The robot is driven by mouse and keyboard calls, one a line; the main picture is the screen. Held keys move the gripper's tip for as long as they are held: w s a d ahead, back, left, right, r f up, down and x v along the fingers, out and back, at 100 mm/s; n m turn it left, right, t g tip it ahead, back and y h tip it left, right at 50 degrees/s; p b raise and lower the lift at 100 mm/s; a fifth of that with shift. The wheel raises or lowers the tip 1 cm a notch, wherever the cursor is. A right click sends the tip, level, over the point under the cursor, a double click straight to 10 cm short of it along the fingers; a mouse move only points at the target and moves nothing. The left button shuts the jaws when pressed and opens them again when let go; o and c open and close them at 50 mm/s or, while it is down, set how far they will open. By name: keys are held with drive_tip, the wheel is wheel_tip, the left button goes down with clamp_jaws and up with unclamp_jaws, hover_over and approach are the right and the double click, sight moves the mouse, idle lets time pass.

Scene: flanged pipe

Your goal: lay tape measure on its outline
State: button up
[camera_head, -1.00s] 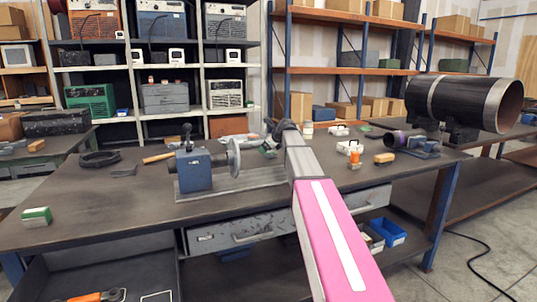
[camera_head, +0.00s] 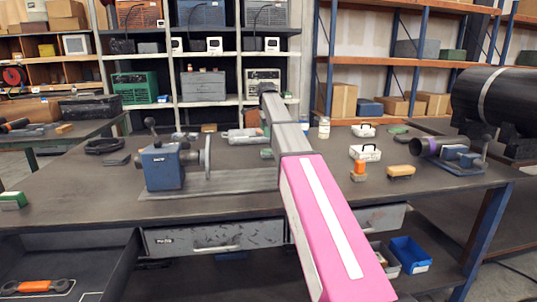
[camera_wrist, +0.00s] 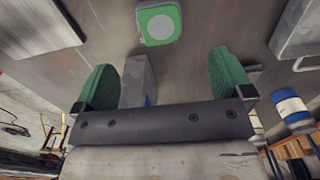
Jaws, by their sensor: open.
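A green tape measure with a round pale face (camera_wrist: 159,24) lies on a dark surface in the wrist view. My gripper (camera_wrist: 163,78) is open, its two green fingers spread wide, with the tape measure beyond the fingertips and apart from them. In the head view my arm hides most of my gripper; a small green patch (camera_head: 266,153) shows beside the arm, and I cannot tell what it is. A pale outline surrounds an orange-handled tool (camera_head: 38,287) in the open drawer at lower left. I cannot make out the tape measure's outline.
A blue vise-like machine (camera_head: 162,166) stands on the workbench (camera_head: 80,205). White caddies (camera_head: 365,152), an orange-capped item (camera_head: 359,171), a yellow-brown block (camera_head: 401,171) and a purple-ended fixture (camera_head: 450,152) stand at right. A green-white box (camera_head: 13,201) sits at left.

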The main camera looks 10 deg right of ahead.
hover_over(268, 150)
drive_tip(key=f, duration=0.4)
drive_tip(key=shift+s+a+f, duration=0.1)
drive_tip(key=shift+a+f, duration=0.2)
drive_tip(key=shift+a, duration=0.1)
drive_tip(key=shift+d+f, duration=0.15)
drive_tip(key=shift+f, duration=1.35)
drive_tip(key=shift+d+f, duration=0.15)
drive_tip(key=shift+f, duration=1.3)
drive_tip(key=c, duration=1.2)
drive_tip(key=shift+r, duration=0.1)
drive_tip(key=shift+c, duration=0.2)
